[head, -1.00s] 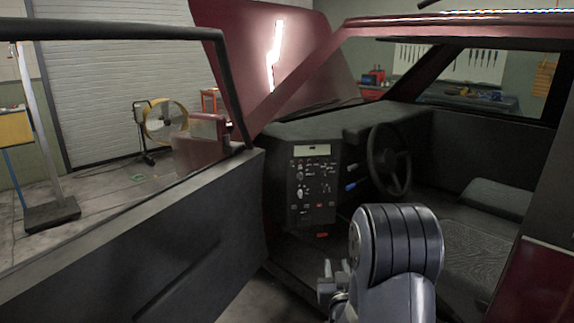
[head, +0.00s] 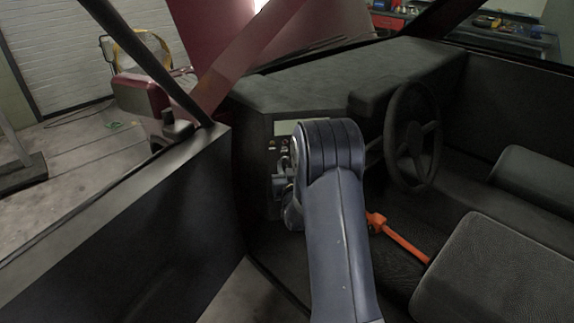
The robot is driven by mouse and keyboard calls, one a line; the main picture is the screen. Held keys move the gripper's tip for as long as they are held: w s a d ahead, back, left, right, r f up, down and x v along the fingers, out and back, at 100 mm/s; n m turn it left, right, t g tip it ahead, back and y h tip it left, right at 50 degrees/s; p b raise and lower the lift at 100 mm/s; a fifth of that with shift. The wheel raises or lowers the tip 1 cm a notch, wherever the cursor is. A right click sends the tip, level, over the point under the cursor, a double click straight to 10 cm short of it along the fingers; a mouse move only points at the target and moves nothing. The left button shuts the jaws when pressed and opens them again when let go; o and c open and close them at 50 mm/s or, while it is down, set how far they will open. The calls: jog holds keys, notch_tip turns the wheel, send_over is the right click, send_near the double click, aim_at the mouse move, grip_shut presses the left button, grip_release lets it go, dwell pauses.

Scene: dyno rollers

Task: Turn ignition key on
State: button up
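I cannot make out an ignition key in the head view. The dark control panel (head: 257,170) below the dashboard is mostly covered by my arm; only its left side, a few small buttons and part of a pale display (head: 287,128) show. My gripper (head: 281,186) is in front of the panel's left part, half hidden behind my arm's wrist. I cannot tell whether it is open or shut, or whether it touches the panel. The black steering wheel (head: 411,140) is to the right of my arm.
The open car door (head: 120,235) stands along the left. An orange bar (head: 405,240) runs between my arm and the seat (head: 500,270). The dashboard top (head: 310,85) extends above the panel. Garage floor (head: 80,150) shows beyond the door.

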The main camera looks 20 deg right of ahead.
jog(key=shift+w+d, duration=0.1)
jog(key=shift+w, duration=0.45)
grip_shut()
